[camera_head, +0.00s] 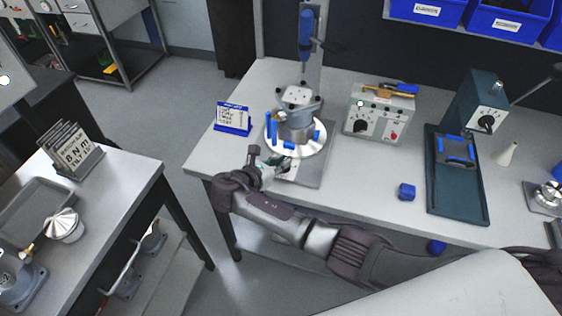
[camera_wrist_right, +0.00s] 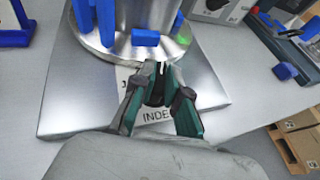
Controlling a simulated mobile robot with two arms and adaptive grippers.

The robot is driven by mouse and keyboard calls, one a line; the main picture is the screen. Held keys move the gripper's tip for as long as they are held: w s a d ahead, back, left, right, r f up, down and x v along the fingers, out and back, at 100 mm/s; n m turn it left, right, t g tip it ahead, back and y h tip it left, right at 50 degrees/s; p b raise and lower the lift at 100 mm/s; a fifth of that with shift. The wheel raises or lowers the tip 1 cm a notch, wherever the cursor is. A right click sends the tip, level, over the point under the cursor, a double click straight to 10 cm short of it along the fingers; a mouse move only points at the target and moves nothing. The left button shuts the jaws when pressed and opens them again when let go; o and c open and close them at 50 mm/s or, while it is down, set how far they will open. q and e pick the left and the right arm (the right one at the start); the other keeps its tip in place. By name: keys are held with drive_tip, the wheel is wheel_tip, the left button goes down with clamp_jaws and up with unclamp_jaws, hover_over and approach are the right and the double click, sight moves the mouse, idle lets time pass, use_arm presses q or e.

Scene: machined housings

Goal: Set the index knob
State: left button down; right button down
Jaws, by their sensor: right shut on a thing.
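The index fixture stands on the workbench, with a round metal turntable (camera_head: 309,147) carrying a grey housing (camera_head: 296,124) and several blue blocks. Its front plate has a label (camera_wrist_right: 157,116) reading "INDE", the rest covered by my finger. My right gripper (camera_head: 279,164) is at the front of this fixture, just below the turntable rim. In the right wrist view its fingers (camera_wrist_right: 158,84) are closed around a small dark part, the index knob, in front of the label. The knob is mostly hidden by the fingers, so its setting cannot be read. My left gripper is not in view.
A blue-framed card (camera_head: 233,118) stands left of the fixture. A grey control box (camera_head: 379,114) with a dial stands to the right, then a loose blue block (camera_head: 407,191) and a dark green machine (camera_head: 457,185). A side table (camera_head: 120,190) stands at left.

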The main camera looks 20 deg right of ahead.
idle(0.4)
drive_tip(key=c, duration=1.2)
unclamp_jaws()
drive_tip(key=v, duration=1.2)
drive_tip(key=shift+f, duration=0.1)
